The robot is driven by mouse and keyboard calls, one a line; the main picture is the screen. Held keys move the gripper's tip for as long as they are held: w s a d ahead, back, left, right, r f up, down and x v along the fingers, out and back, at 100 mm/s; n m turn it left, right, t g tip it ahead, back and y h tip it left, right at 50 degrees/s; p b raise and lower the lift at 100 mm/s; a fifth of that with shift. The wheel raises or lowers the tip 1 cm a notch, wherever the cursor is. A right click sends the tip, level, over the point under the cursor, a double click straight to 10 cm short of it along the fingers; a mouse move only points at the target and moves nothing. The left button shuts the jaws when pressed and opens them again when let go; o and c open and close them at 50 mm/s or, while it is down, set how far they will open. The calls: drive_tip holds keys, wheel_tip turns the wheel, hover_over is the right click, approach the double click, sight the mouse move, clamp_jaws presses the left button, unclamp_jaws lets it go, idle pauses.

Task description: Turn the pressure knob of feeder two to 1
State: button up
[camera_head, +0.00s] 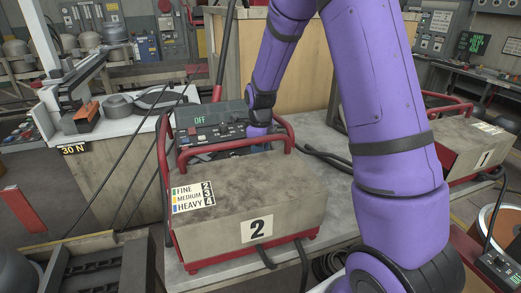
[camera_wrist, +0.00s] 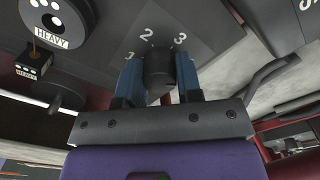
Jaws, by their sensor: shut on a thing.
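Feeder two (camera_head: 285,190) is a worn grey box in a red tube frame, marked 2, with a FINE 2, MEDIUM 3, HEAVY 4 label (camera_head: 193,196) on top. Its dark control panel (camera_head: 207,118) behind has a display reading OFF. My gripper (camera_wrist: 158,72) is shut on a dark round knob (camera_wrist: 158,58), with one blue finger on each side. The numbers 1, 2 and 3 are printed in an arc around the knob in the wrist view. I cannot make out the knob's pointer. In the head view the fingertips and knob are hidden behind my arm and the frame.
Feeder one (camera_head: 488,148), marked 1, stands at the right on the same bench. Its red frame rises beside it. In the wrist view a round dial and a small lever marked HEAVY (camera_wrist: 52,42) sit left of the knob. A bench with a 30 N tag (camera_head: 74,149) is at left.

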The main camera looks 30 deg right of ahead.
drive_tip(key=n, duration=0.4)
drive_tip(key=shift+n, duration=0.3)
drive_tip(key=n, duration=0.4)
drive_tip(key=shift+n, duration=0.3)
drive_tip(key=n, duration=1.3)
drive_tip(key=shift+n, duration=0.3)
drive_tip(key=n, duration=0.3)
drive_tip(key=shift+n, duration=0.3)
drive_tip(key=n, duration=0.3)
drive_tip(key=shift+n, duration=2.1)
